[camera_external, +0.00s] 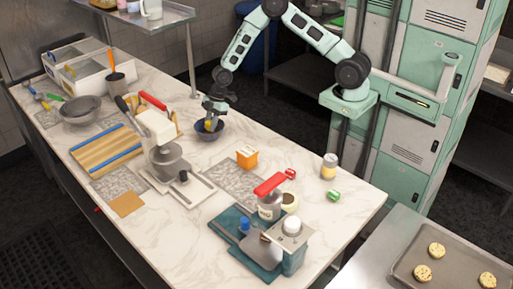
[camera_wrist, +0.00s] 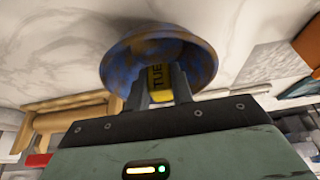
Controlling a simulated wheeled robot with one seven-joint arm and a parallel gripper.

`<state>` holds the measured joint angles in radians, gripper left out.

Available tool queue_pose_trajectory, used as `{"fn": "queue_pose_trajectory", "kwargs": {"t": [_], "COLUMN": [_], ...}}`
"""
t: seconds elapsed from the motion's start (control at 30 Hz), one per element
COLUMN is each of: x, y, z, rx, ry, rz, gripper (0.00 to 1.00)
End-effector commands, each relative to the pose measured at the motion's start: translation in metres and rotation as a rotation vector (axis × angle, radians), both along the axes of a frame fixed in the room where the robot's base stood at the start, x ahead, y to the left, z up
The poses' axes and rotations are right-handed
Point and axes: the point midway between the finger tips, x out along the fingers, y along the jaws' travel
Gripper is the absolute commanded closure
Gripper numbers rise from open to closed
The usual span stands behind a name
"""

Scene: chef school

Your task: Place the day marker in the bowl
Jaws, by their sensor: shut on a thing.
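The day marker (camera_wrist: 159,78) is a small yellow piece with "TUE" in dark letters. My gripper (camera_wrist: 161,92) is shut on it, with a finger on each side. In the external view, my gripper (camera_external: 210,122) points down at the dark blue bowl (camera_external: 212,136), its fingertips at the bowl's opening. In the wrist view, the mottled blue and brown bowl (camera_wrist: 121,68) lies behind the fingers and the marker. Whether the marker touches the bowl's inside, I cannot tell. In the external view a small yellow bit of the marker (camera_external: 208,125) shows at the fingertips.
A grey bowl (camera_external: 82,112) stands at the left of the marble counter (camera_external: 190,228).

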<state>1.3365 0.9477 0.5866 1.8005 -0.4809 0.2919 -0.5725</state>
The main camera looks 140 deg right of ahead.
Motion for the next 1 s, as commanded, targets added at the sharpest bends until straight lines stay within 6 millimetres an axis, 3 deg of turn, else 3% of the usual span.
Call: {"fn": "queue_pose_trajectory", "kwargs": {"t": [0.3,0.33,0.4,1.0], "x": [0.0001,0.0001,0.0001,0.0001], "y": [-0.0001,-0.0001,-0.0001,0.0000], "z": [-0.0023,-0.0023,-0.0023,-0.0022], "rx": [0.000,0.000,0.000,0.000], "ry": [0.000,0.000,0.000,0.000], "rz": [0.000,0.000,0.000,0.000], "gripper": [0.99,0.72,0.52,0.52]}}
